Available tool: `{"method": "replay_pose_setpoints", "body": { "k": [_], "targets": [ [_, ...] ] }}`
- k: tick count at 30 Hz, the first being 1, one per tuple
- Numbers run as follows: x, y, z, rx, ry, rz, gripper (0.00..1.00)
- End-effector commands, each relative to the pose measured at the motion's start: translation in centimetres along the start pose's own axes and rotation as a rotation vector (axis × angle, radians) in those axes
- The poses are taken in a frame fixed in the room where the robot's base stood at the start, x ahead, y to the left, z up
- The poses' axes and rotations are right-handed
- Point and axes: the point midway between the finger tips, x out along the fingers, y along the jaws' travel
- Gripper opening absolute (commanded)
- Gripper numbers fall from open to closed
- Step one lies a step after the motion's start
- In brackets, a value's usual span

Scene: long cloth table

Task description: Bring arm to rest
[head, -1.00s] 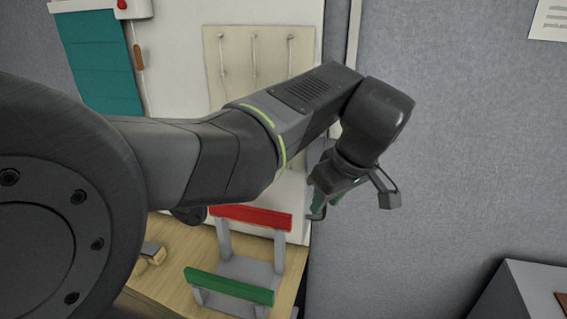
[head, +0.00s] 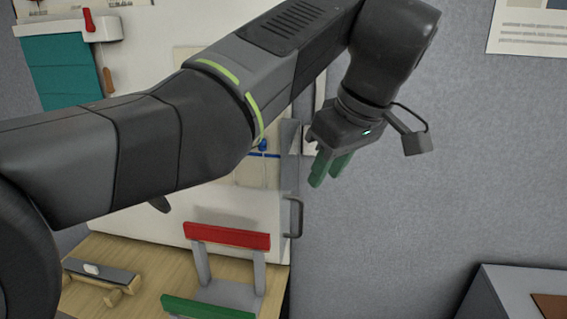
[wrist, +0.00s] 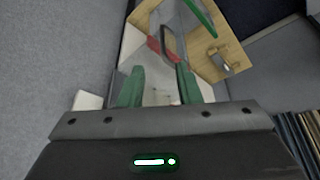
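My arm stretches across the head view from the left edge to the upper right. My gripper (head: 330,172) hangs from its end with green fingers pointing down, in front of the grey wall and beside the white panel's right edge. In the wrist view my gripper (wrist: 159,76) has its two green fingers clearly apart, with nothing held between them. It touches nothing that I can see.
A wooden table (head: 140,268) lies below left, with a red-and-green-barred rack (head: 228,237) and a small grey-and-wood block (head: 104,274). A white panel (head: 190,222) stands behind. A grey cabinet (head: 500,292) is at lower right. Open space lies before the grey wall (head: 400,230).

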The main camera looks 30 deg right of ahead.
Motion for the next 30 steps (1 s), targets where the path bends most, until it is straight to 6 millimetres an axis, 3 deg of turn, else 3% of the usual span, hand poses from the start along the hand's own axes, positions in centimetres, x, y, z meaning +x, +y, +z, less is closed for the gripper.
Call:
{"method": "replay_pose_setpoints", "body": {
  "k": [14, 30],
  "targets": [
    [0.8, 0.0, 0.0, 0.000, -0.001, -0.002, 0.31],
    [10.6, -0.1, 0.0, 0.000, -0.002, -0.005, 0.31]
  ]
}}
